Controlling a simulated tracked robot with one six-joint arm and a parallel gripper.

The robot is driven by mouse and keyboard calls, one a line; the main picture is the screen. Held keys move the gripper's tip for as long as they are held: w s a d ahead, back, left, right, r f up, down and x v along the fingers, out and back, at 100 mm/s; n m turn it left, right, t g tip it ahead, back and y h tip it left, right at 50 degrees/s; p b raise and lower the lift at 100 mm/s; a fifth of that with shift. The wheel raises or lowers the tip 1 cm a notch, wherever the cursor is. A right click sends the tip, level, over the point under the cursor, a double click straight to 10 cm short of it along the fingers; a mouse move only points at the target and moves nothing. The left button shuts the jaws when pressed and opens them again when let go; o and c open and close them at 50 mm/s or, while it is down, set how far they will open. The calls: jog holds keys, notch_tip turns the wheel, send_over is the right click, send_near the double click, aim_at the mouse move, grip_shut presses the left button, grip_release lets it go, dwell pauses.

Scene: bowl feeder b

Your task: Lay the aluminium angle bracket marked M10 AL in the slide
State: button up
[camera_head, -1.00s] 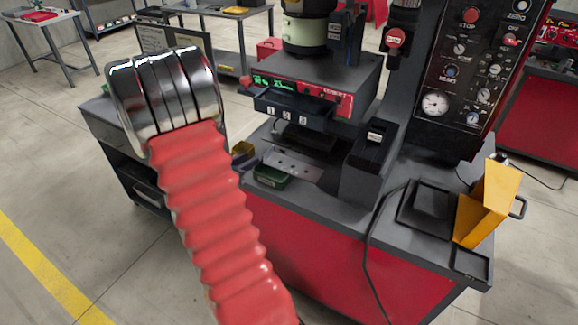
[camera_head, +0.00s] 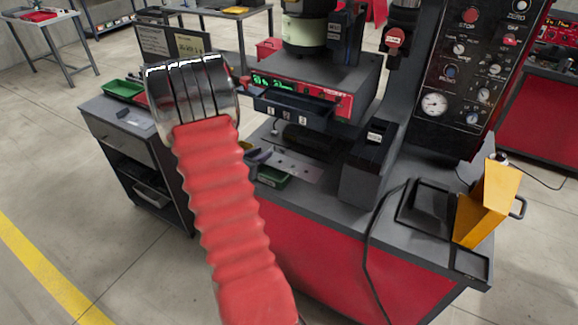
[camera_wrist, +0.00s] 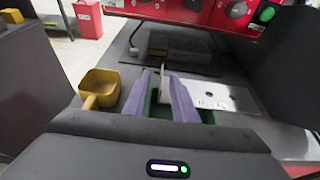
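In the wrist view my gripper (camera_wrist: 162,98) shows two purple-grey fingers standing apart over a green tray (camera_wrist: 208,116). A thin pale metal piece (camera_wrist: 164,84) stands upright between them, closer to the right finger, with a gap on the left; it may be the angle bracket. No marking on it is readable. In the head view the green tray (camera_head: 272,177) sits on the bench, and my gripper is mostly hidden behind my red arm. A silver plate with holes (camera_wrist: 225,97) lies right of the tray; I cannot tell whether it belongs to the slide.
A yellow cup with a handle (camera_wrist: 100,86) stands left of my fingers. Behind is a red-fronted machine (camera_wrist: 200,12). In the head view a dark block (camera_head: 366,165) rises right of the plate, and a dark numbered tray (camera_head: 293,106) overhangs the work area.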

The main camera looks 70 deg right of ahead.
jog(key=x, duration=0.4)
jog(key=shift+s+d, duration=0.1)
jog(key=shift+s, duration=0.1)
dwell(0.3)
grip_shut()
dwell(0.4)
